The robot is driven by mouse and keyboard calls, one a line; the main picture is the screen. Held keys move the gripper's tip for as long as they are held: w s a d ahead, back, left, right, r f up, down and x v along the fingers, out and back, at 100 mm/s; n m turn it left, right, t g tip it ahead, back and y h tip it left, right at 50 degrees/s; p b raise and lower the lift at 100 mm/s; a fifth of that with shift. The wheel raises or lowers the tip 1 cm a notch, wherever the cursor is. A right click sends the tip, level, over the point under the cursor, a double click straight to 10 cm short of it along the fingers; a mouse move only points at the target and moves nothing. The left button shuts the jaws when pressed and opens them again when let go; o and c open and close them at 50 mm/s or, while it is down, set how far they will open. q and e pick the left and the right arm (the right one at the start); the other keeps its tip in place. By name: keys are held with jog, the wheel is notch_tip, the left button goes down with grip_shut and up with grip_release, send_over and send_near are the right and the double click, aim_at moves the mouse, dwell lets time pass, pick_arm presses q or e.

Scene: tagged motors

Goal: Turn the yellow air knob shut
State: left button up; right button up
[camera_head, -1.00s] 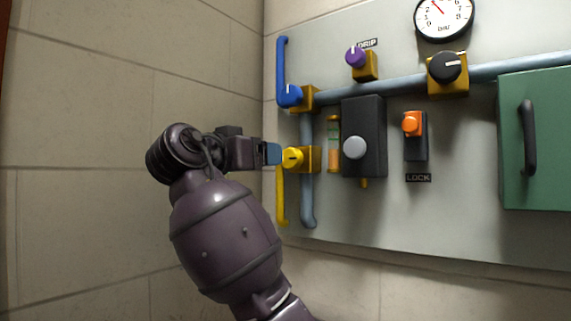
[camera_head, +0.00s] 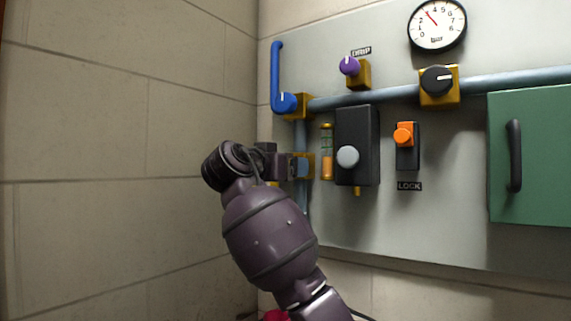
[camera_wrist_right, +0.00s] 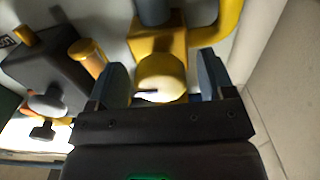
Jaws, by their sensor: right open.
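The yellow air knob (camera_wrist_right: 162,80) is a round cap with a pale line on its face, in front of a yellow block (camera_wrist_right: 158,42). In the head view my right gripper (camera_head: 301,167) covers the knob, and only the edge of the block (camera_head: 310,165) shows. In the wrist view my right gripper (camera_wrist_right: 162,76) is open, with one dark finger on each side of the knob. Small gaps seem to show between fingers and knob; I cannot tell whether either touches. The yellow handle bar (camera_wrist_right: 229,20) runs beside the block. My left gripper is not in view.
A blue handle (camera_head: 276,80) is above the gripper. A black box with a grey button (camera_head: 347,156) and a sight glass (camera_head: 327,150) are close on the right. An orange lock switch (camera_head: 403,135) and green door (camera_head: 540,160) are farther right. A tiled wall (camera_head: 100,150) is left.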

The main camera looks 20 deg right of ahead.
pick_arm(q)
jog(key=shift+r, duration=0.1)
pick_arm(e)
jog(key=shift+w+d, duration=0.1)
jog(key=c, duration=0.9)
